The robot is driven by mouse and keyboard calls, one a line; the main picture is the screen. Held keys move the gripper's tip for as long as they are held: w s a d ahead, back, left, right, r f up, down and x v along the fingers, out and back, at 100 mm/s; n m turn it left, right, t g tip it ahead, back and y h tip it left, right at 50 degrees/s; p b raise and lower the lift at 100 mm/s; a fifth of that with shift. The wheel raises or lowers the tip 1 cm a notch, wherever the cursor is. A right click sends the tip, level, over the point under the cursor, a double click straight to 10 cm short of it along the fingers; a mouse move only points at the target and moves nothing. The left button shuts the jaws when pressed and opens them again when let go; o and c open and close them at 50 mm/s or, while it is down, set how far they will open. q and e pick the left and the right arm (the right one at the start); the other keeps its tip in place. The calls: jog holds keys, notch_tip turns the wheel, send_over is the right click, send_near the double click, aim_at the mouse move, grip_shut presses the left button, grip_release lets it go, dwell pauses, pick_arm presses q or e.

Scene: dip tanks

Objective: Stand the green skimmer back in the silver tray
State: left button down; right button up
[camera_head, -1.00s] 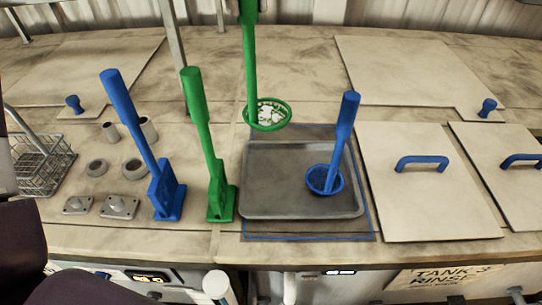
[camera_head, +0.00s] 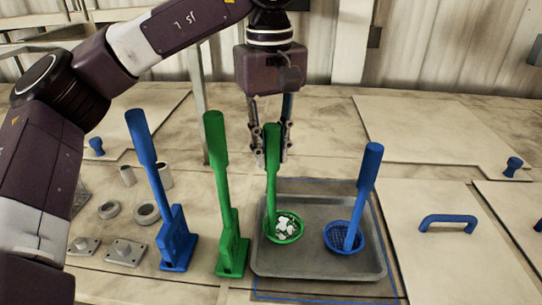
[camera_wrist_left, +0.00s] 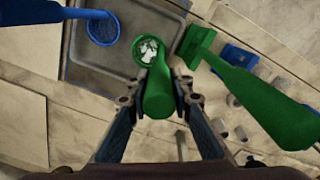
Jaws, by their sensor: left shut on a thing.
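The green skimmer (camera_head: 272,182) is upright, its round mesh bowl holding white pieces. The bowl appears over the left part of the silver tray (camera_head: 318,264); I cannot tell whether it touches the tray floor. My left gripper (camera_head: 270,152) points down and is shut on the skimmer's handle. The wrist view shows the green handle (camera_wrist_left: 158,95) between the fingers and the bowl at the tray's edge. A blue skimmer (camera_head: 366,190) stands in the tray's right part, bowl down. My right gripper is not in view.
Left of the tray stand a green tool (camera_head: 218,160) in a green holder and a blue tool (camera_head: 145,150) in a blue holder. A lid with a blue handle (camera_head: 448,222) lies to the right. Metal rings (camera_head: 147,213) and small blocks lie further left.

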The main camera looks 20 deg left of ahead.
pick_arm(q)
jog(key=shift+w+f, duration=0.1)
jog(key=shift+f, duration=0.75)
jog(key=shift+a, duration=0.1)
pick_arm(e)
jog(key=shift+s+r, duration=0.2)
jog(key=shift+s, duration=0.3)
pick_arm(q)
jog(key=shift+f, duration=0.2)
jog(key=c, duration=1.7)
grip_release()
jog(key=shift+c, duration=0.2)
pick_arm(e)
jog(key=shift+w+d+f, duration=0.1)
pick_arm(q)
jog(key=shift+r, duration=0.1)
